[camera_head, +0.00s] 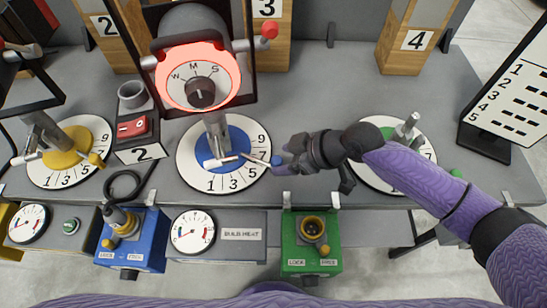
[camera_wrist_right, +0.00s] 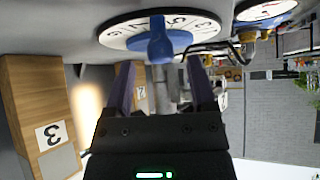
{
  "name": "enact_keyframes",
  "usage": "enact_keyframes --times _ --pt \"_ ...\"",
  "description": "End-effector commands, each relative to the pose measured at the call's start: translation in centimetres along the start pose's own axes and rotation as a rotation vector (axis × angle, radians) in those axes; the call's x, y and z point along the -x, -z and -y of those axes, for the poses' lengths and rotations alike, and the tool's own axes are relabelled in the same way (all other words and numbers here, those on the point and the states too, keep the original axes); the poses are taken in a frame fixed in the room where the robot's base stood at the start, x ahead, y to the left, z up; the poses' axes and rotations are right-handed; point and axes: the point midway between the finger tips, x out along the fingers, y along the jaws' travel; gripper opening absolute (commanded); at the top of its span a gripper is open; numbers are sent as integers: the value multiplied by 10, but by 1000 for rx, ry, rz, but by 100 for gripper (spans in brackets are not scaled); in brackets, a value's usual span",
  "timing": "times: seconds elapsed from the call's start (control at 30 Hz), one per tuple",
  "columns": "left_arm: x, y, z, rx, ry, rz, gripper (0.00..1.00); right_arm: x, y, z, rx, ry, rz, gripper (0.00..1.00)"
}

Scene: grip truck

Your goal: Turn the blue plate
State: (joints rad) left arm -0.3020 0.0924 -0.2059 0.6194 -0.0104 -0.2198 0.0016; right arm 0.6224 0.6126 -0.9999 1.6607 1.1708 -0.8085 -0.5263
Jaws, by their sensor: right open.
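The blue plate (camera_head: 240,138) is a blue disc at the centre of a white numbered dial (camera_head: 254,172), in the middle of the bench in the head view. A metal bar on it ends in a blue knob (camera_head: 276,160) at the dial's right edge. My right gripper (camera_head: 287,158) is at the right side of the dial, close to this knob. In the right wrist view the fingers (camera_wrist_right: 161,64) are apart, with the blue knob (camera_wrist_right: 160,42) in line with the gap near their tips. Contact cannot be told. My left gripper is not in view.
A yellow-centred dial (camera_head: 45,175) is at the left and a green-centred one (camera_head: 380,183) lies partly under my right arm. A grey machine with a red-rimmed M/W/S selector (camera_head: 225,90) stands behind the blue plate. Blue (camera_head: 130,240) and green (camera_head: 312,255) lock boxes line the front.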

Motion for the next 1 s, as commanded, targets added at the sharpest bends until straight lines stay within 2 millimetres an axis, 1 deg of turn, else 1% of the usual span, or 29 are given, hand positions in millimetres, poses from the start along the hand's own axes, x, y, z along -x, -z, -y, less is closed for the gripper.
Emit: enact_keyframes --times 0.03,0.1,0.2,0.47,0.5,0.57,0.6,0.67,0.7,0.77,0.8,0.83,1.0 --pt "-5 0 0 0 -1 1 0 -10 -1 0 0 0 -1 72" --pt "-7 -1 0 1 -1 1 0 -19 -1 0 0 0 0 72" --pt "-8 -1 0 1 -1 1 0 -26 0 0 0 0 0 72" --pt "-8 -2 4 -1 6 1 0 -28 0 0 1 -1 0 72" --pt "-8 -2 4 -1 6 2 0 -28 0 0 1 -1 0 67" --pt "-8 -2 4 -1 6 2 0 -28 0 0 1 -1 0 55" --pt "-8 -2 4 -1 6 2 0 -28 0 0 1 -1 0 46" --pt "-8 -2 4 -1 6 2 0 -28 0 0 1 -1 0 34" --pt "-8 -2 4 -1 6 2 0 -28 0 0 1 -1 0 25" --pt "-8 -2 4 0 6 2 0 -28 0 0 1 -1 0 12" --pt "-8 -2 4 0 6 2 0 -28 0 0 1 -1 0 4" --pt "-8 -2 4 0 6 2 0 -28 0 0 1 -1 0 0" --pt "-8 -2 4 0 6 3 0 -28 0 0 1 -1 0 0"
